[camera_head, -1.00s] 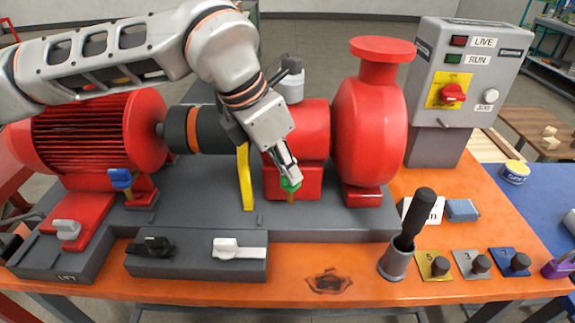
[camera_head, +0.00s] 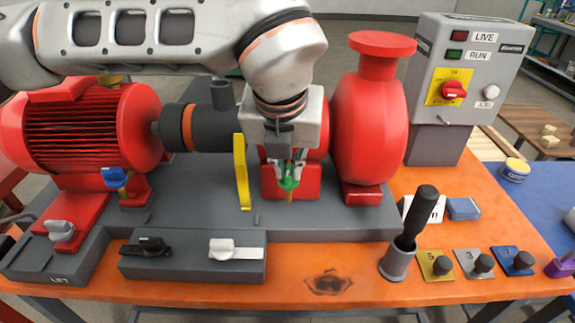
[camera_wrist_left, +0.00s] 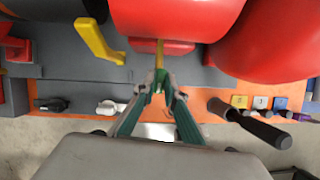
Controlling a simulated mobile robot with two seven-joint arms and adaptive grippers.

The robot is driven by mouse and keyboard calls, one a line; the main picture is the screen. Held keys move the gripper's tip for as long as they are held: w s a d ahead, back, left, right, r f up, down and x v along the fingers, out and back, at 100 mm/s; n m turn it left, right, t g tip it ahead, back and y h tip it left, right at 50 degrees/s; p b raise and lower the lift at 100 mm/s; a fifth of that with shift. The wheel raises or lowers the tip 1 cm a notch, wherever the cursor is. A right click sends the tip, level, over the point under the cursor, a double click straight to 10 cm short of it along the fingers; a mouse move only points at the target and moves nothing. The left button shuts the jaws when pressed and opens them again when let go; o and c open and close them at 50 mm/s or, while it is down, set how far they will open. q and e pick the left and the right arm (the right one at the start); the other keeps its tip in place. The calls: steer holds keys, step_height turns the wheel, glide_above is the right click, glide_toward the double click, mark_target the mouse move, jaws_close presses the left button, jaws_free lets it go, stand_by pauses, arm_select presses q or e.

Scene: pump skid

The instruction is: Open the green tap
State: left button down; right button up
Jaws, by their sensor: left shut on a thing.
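The green tap (camera_head: 289,185) sits on a brass stem low at the front of the red pump body, in the middle of the head view. My left gripper (camera_head: 289,174) comes down on it from above, with one finger on each side, shut on its handle. In the left wrist view the two fingertips (camera_wrist_left: 160,84) meet around the tap, below the brass stem (camera_wrist_left: 160,50). The fingers hide most of the handle, so its exact angle is hard to tell. My right gripper is in neither view.
A yellow lever (camera_head: 242,172) stands close left of the gripper. The red pump casing (camera_head: 370,125) is close on the right. A blue-handled tap (camera_head: 115,178) is further left. Black (camera_head: 146,246) and white (camera_head: 236,250) switches lie in front. A black-handled tool (camera_head: 418,215) stands in a grey cup.

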arm_select(q)
steer(key=shift+n+y, duration=0.3)
steer(key=shift+n, duration=0.3)
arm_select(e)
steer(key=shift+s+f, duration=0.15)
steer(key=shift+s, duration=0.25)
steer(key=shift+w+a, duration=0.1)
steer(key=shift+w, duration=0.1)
arm_select(q)
steer(key=c, duration=2.2)
jaws_free()
steer(key=shift+o, duration=0.6)
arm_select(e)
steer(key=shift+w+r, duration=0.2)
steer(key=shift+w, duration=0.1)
arm_select(q)
steer(key=shift+r, duration=0.15)
steer(key=v, duration=1.1)
steer(key=shift+s+r, duration=0.15)
steer(key=shift+r, duration=0.2)
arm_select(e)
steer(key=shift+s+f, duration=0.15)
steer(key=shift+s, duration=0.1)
arm_select(q)
steer(key=shift+d, duration=0.1)
